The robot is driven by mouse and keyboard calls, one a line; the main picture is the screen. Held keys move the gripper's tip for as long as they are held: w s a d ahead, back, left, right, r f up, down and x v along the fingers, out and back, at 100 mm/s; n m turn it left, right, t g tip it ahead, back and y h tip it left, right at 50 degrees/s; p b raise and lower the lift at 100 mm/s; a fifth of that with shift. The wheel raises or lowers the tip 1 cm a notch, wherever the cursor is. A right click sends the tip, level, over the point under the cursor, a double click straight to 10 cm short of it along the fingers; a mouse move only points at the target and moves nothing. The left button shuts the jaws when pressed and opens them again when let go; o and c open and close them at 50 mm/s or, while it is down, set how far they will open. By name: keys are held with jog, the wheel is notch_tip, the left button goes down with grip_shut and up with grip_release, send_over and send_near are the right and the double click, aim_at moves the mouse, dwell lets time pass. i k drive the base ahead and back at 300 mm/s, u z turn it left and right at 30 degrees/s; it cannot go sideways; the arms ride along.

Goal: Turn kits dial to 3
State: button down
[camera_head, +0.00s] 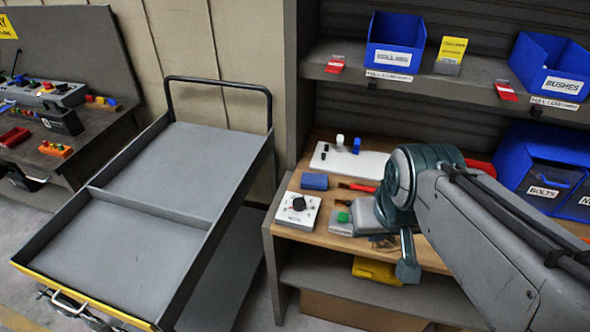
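A white dial box with a round black knob (298,204) stands at the left front corner of the wooden bench. Small marks surround the knob, and the label below it is too small to read, so I cannot tell its setting or whether it is the kits dial. My gripper (407,268) hangs at the end of my arm near the bench's front edge, to the right of the dial box and apart from it. Only part of it shows, and I cannot tell whether its fingers are open or shut.
A box with a green button (343,217) sits right of the dial box, and a blue block (315,181) lies behind it. A white board (343,162) with small pegs is further back. A grey cart (193,154) stands left. Blue bins (396,43) line the shelf above.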

aim_at(299, 204)
jog(key=k, duration=1.3)
jog(key=u, duration=0.6)
jog(key=i, duration=1.3)
jog(key=z, duration=0.6)
